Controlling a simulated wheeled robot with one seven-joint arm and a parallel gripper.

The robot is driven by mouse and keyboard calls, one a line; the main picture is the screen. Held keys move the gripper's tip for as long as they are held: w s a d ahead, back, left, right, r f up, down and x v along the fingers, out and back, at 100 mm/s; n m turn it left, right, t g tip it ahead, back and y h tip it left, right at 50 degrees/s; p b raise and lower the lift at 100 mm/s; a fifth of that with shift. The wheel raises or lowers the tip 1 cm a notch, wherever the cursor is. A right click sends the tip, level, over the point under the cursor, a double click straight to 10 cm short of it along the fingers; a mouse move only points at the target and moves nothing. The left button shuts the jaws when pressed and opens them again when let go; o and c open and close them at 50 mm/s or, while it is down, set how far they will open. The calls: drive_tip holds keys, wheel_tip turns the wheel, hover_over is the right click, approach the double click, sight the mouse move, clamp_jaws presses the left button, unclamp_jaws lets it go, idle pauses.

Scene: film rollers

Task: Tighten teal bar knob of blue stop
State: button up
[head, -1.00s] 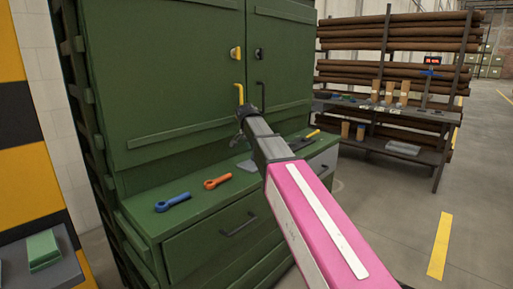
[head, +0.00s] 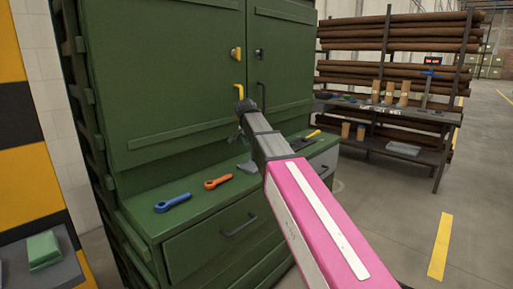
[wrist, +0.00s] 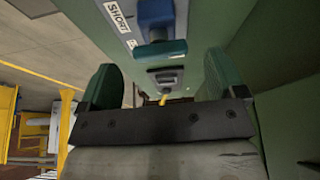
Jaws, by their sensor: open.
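In the wrist view, the blue stop (wrist: 156,14) sits on a green surface at the top, beside a white label reading SHORT. Its teal bar knob (wrist: 160,49) lies crosswise at the stop's near end. My gripper (wrist: 162,64) is open, with one green-padded finger on each side of the picture. The knob appears between the fingers, near the level of their tips, with clear gaps on both sides. I cannot tell the depth between them. In the head view, my gripper (head: 245,107) is in front of the green cabinet; the blue stop cannot be made out there.
The green cabinet (head: 180,100) has a yellow handle (head: 239,91) close to my gripper. A blue wrench (head: 173,202) and an orange wrench (head: 218,182) lie on its ledge. In the wrist view, a grey fitting (wrist: 165,75) lies beyond the knob.

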drive_tip(key=v, duration=0.8)
drive_tip(key=shift+r, duration=0.35)
drive_tip(key=shift+s+a, duration=0.1)
